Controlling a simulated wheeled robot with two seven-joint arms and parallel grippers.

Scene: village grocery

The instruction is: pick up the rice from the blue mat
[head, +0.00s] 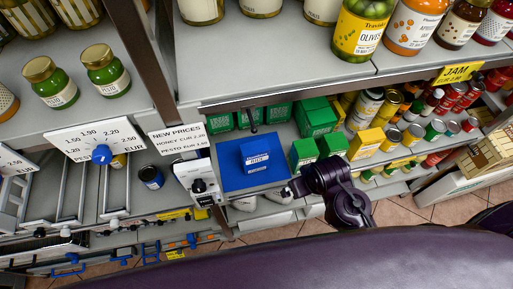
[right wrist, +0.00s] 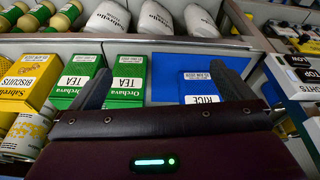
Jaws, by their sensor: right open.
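The rice (head: 255,151) is a small blue box with a white label, standing on the blue mat (head: 229,176) on the middle shelf. In the right wrist view the rice (right wrist: 201,88) shows its RICE label, close to the right-hand finger. My right gripper (right wrist: 160,72) is open, its fingers spread wide with nothing held. The left-hand finger is in front of the green tea boxes. In the head view my right gripper (head: 294,188) is at the mat's right front corner, beside the rice and apart from it. My left gripper is out of view.
Green tea boxes (head: 304,151) stand close to the right of the mat. Yellow biscuit boxes (head: 366,143) and cans are farther right. A white dispenser-like unit (head: 197,180) stands left of the mat. A shelf with jars overhangs above.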

